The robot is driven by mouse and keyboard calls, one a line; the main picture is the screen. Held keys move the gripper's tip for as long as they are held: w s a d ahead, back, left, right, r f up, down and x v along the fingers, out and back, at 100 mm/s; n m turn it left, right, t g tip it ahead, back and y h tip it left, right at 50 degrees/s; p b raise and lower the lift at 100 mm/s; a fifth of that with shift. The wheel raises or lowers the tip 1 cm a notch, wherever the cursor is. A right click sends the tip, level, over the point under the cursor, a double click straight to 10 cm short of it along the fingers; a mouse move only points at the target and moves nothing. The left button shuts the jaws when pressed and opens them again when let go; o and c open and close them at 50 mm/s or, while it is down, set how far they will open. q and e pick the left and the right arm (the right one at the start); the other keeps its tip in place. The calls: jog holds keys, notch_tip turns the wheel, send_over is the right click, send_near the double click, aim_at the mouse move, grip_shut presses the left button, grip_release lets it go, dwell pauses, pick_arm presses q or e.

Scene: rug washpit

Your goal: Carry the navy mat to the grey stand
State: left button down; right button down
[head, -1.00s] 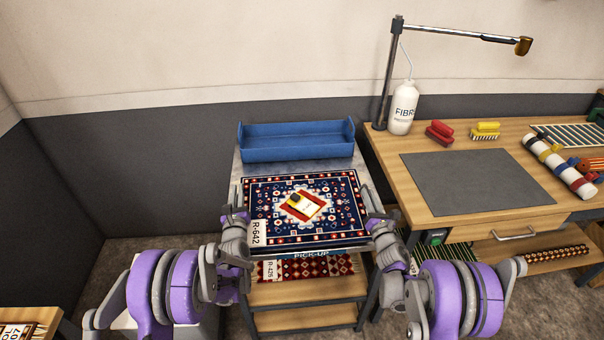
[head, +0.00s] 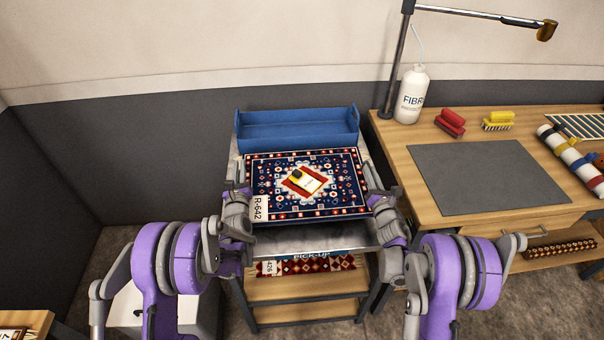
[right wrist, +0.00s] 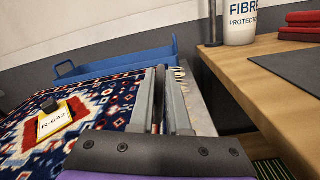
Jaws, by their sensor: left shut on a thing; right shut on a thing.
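The navy mat (head: 335,207), patterned in red and white, lies flat and level over the metal top of the grey stand (head: 300,240), which bears a PICK-UP label. A yellow-edged card with a dark clip (head: 305,181) lies on the mat. My left gripper (head: 244,192) is shut on the mat's left edge. My right gripper (head: 374,194) is shut on its right edge. The right wrist view also shows the mat (right wrist: 95,105) beside the right fingers (right wrist: 160,105). I cannot tell whether the mat touches the stand.
A blue tray (head: 297,133) stands at the back of the stand, just behind the mat. A red patterned rug (head: 315,267) lies on a shelf below. To the right is a wooden bench (head: 440,220) with a grey pad, brushes, a bottle (head: 410,95) and a lamp.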

aim_at(362, 170)
pick_arm(q)
jog(key=shift+w+d+f, duration=0.1)
jog(key=shift+d, duration=0.05)
pick_arm(e)
jog(key=shift+a, duration=0.25)
